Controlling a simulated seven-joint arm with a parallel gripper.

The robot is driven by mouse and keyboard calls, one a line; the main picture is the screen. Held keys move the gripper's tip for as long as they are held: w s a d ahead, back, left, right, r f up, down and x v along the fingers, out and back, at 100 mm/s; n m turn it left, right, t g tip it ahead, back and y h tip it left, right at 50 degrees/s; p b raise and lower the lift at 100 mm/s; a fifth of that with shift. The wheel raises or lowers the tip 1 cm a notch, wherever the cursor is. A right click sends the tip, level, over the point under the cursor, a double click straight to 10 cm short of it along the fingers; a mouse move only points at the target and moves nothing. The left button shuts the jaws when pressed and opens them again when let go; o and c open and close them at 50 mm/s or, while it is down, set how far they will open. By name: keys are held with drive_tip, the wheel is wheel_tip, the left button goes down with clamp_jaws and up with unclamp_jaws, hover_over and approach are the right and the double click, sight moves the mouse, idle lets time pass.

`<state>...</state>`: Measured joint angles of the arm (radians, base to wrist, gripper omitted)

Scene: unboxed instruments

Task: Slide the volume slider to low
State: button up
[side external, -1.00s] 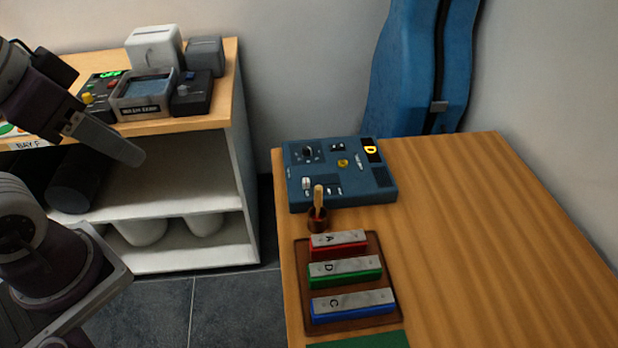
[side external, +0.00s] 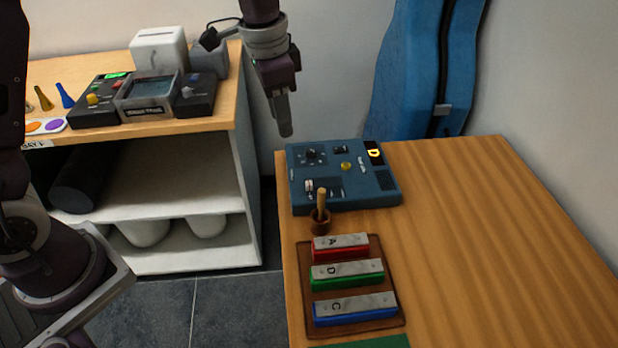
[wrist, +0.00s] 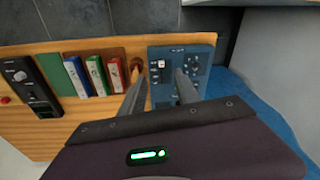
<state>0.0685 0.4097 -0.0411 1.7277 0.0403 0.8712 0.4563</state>
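A blue control box (side external: 350,203) sits at the back left of the right-hand wooden table. It carries a black dial (side external: 311,153), a yellow button (side external: 346,166), a lit yellow "D" display (side external: 374,153) and a white slider knob (side external: 309,185) near its front left corner. The slider's labels are too small to read. In the wrist view the box (wrist: 205,50) lies beyond my fingers, with the white knob (wrist: 160,63) showing between the fingertips. My gripper (side external: 286,132) hangs above the box's back left edge, apart from it. In the wrist view its fingers (wrist: 160,76) are spread and empty.
A mallet in a small brown cup (side external: 320,222) stands right in front of the box. Red, green and blue chime bars (side external: 346,272) lie on a brown tray (side external: 396,326). A blue instrument case (side external: 412,75) leans behind. The table's right side is clear.

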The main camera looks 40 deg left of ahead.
drive_tip(key=m+g, duration=0.2)
hover_over(310, 182)
drive_tip(key=f, duration=1.1)
drive_tip(key=shift+s+a+f, duration=0.1)
drive_tip(key=shift+s+f, duration=0.15)
drive_tip(key=shift+f, duration=0.05)
wheel_tip(310, 182, down, 8)
drive_tip(key=shift+w+r, duration=0.1)
clamp_jaws()
drive_tip(key=shift+w, duration=0.1)
